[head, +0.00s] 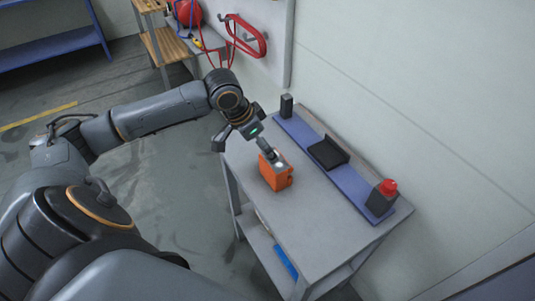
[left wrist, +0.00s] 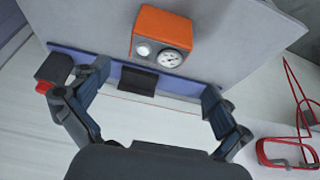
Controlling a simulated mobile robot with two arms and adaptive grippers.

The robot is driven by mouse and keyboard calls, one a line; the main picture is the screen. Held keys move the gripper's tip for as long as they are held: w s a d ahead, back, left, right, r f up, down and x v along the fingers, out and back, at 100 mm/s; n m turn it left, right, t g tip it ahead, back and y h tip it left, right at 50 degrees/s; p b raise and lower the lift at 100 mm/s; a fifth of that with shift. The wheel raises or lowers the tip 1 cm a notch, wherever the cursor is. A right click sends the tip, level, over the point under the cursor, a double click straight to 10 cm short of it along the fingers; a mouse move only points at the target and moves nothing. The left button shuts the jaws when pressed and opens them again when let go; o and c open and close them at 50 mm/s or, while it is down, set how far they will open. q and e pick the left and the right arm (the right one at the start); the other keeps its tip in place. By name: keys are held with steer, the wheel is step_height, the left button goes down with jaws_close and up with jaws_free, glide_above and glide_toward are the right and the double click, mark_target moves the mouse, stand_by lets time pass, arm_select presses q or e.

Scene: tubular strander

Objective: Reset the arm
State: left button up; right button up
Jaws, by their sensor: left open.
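My left arm comes in from the left in the head view, and its gripper (head: 241,146) hangs over the near-left edge of the grey table (head: 312,222). In the left wrist view the left gripper (left wrist: 155,82) has its two fingers spread wide with nothing between them held. An orange box (head: 276,180) stands on the table just beside and below the gripper, apart from it as far as I can tell. The left wrist view shows the orange box (left wrist: 150,22) with a round white gauge and a small white knob on its grey face. My right gripper is not in view.
A blue strip (head: 366,184) along the table's back holds a black tray (head: 328,153), a small dark block (head: 287,105) and a dark box with a red button (head: 388,187). A wall stands behind. Red hose (head: 250,40) hangs at the top. The table's front is clear.

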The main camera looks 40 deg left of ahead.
arm_select(q)
steer(key=shift+s+a+r, duration=0.1)
steer(key=shift+s+r, duration=0.1)
steer(key=shift+r, duration=0.25)
